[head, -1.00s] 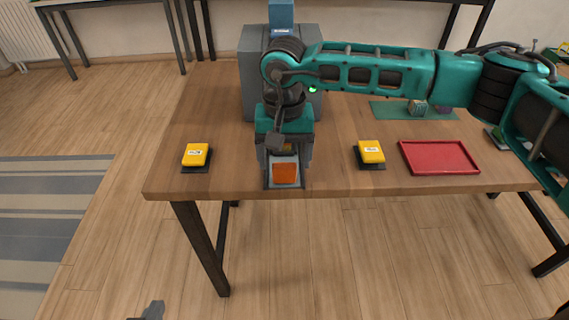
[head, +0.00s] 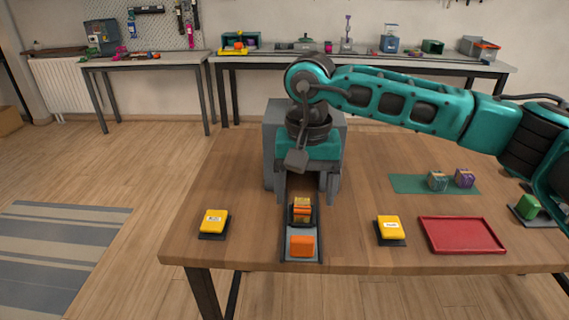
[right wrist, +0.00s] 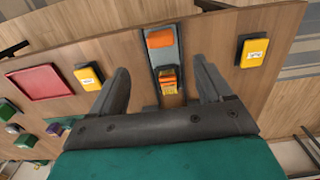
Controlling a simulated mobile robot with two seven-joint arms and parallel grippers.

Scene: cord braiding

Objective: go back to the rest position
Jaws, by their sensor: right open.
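My right gripper (head: 306,194) is open and empty, pointing down above the table. Its two fingers are spread on either side of a small orange and yellow block (head: 302,210), apart from it. The block sits at the far end of a grey holder (head: 288,255) with an orange patch (head: 302,246) at its near end. In the right wrist view the open fingers (right wrist: 160,70) show with the block (right wrist: 168,78) between and beyond them. My left gripper is not in view.
Yellow boxes on dark pads stand left (head: 213,222) and right (head: 389,229) of the holder. A red tray (head: 462,236), a green mat (head: 408,184) with two small cubes, and a green block (head: 527,207) are at the right. A grey box (head: 275,135) stands behind my gripper.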

